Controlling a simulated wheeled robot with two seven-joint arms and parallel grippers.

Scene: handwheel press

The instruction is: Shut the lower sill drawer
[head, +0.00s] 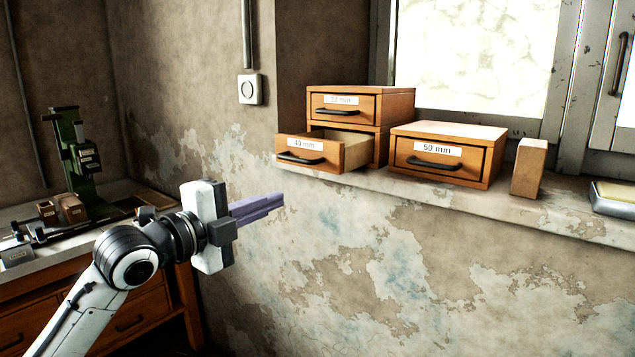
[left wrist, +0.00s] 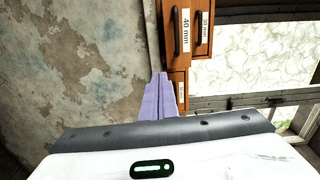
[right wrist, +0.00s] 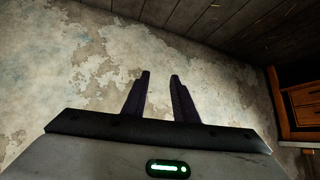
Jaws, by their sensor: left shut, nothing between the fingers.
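The lower sill drawer (head: 303,153), labelled 40 mm, is pulled out of the bottom of a two-drawer wooden stack (head: 382,140) on the window sill. Its inside shows behind the front, and it has a dark bar handle (head: 300,158). The drawer above it (head: 342,108) is shut. My left gripper (head: 282,199) is shut and empty, below and left of the drawer front in the head view, apart from it. In the left wrist view the fingers (left wrist: 160,76) point toward the 40 mm front (left wrist: 184,32). My right gripper (right wrist: 160,74) is open and empty, facing the wall.
A 50 mm drawer box (head: 450,155), shut, stands right of the stack on the sill (head: 400,187). A wooden block (head: 529,168) stands farther right. A green press (head: 78,150) stands on the workbench at left. Open space lies before the wall below the sill.

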